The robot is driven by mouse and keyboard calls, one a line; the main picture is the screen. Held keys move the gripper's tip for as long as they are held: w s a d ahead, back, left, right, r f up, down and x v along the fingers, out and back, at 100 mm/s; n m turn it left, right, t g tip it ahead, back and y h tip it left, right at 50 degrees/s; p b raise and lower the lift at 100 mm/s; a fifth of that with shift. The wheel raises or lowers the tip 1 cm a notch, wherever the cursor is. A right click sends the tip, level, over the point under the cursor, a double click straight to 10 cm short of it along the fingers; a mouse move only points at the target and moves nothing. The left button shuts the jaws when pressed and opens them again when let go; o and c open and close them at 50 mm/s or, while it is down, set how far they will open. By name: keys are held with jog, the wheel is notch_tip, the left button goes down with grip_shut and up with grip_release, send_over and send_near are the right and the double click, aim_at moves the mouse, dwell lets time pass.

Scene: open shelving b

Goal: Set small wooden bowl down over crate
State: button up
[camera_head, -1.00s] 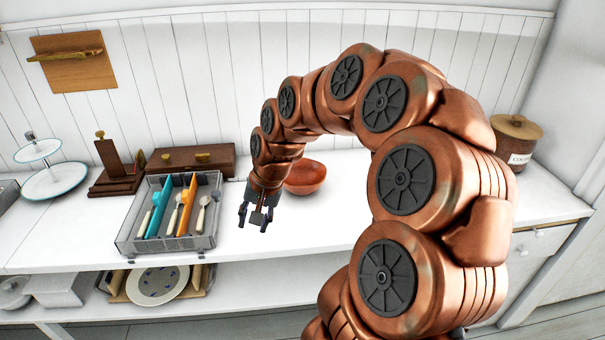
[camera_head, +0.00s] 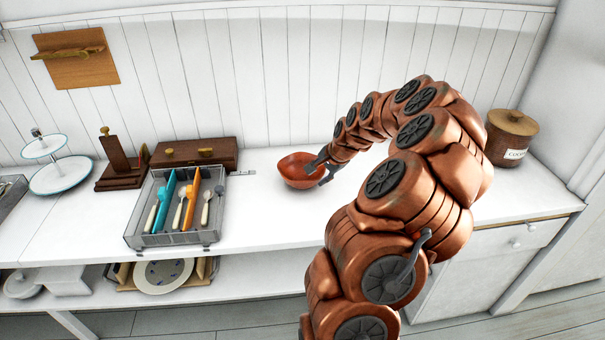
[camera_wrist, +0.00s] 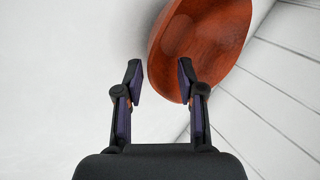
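The small reddish-brown wooden bowl (camera_head: 298,171) stands upright on the white counter, right of the cutlery. It also fills the upper middle of the wrist view (camera_wrist: 208,42). My gripper (camera_head: 318,175) is at the bowl's right side, with its fingers apart. In the wrist view my open fingers (camera_wrist: 160,80) point at the near part of the bowl's rim; the right finger overlaps the bowl. I cannot tell whether they touch it. A grey crate-like tray (camera_head: 172,240) with cutlery stands to the left of the bowl.
A brown wooden box (camera_head: 195,154) lies behind the tray. A tiered stand (camera_head: 60,177) is at far left, a lidded cocoa jar (camera_head: 510,137) at right. Plates (camera_head: 163,277) sit on the shelf below. The counter between tray and bowl is clear.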

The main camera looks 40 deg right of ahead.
aim_at(315, 181)
jog(key=shift+d+p+x, duration=0.2)
jog(key=shift+p+x, duration=0.75)
jog(key=shift+x, duration=1.65)
jog(key=shift+s+f, duration=0.1)
jog(key=shift+s, duration=0.05)
grip_shut()
